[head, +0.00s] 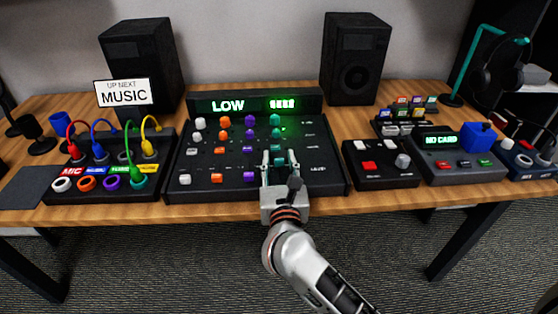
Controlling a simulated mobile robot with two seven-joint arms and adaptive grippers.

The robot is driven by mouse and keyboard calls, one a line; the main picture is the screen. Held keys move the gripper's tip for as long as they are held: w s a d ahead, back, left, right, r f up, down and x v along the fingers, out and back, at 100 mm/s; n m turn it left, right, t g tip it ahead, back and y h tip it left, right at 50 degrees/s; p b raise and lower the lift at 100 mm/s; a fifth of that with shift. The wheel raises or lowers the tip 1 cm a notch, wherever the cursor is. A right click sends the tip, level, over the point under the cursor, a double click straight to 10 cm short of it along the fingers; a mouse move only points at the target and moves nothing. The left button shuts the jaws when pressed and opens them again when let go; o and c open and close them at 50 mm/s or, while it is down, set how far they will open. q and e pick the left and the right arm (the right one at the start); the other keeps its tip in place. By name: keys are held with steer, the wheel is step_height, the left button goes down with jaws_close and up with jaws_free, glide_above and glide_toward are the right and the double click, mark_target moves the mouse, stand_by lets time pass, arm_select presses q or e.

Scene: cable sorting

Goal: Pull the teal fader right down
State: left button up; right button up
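The black mixer (335,180) stands in the middle of the table, with columns of white, orange, purple and teal controls. My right gripper (279,158) is over the teal column, its fingers pointing away from me. The fingers are apart, one on each side of a dark teal piece that appears to be the teal fader (279,161). The fingers and palm partly hide it, and I cannot tell whether they touch it. Two teal knobs (275,119) sit above in the same column. My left gripper is not in view.
White (185,180), orange (217,179) and purple (249,177) faders sit low on the mixer. A cable panel (105,192) is at left, a black button box (385,178) at right. Two speakers (355,60) stand behind.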

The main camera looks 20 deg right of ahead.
mark_target(279, 163)
jaws_close()
steer(key=shift+v, duration=1.65)
steer(key=shift+s+a+r, duration=0.1)
steer(key=shift+s, duration=0.3)
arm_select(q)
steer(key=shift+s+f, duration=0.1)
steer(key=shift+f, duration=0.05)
arm_select(e)
steer(key=shift+s, duration=0.1)
jaws_free()
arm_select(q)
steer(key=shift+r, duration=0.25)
arm_select(e)
steer(key=v, duration=1.2)
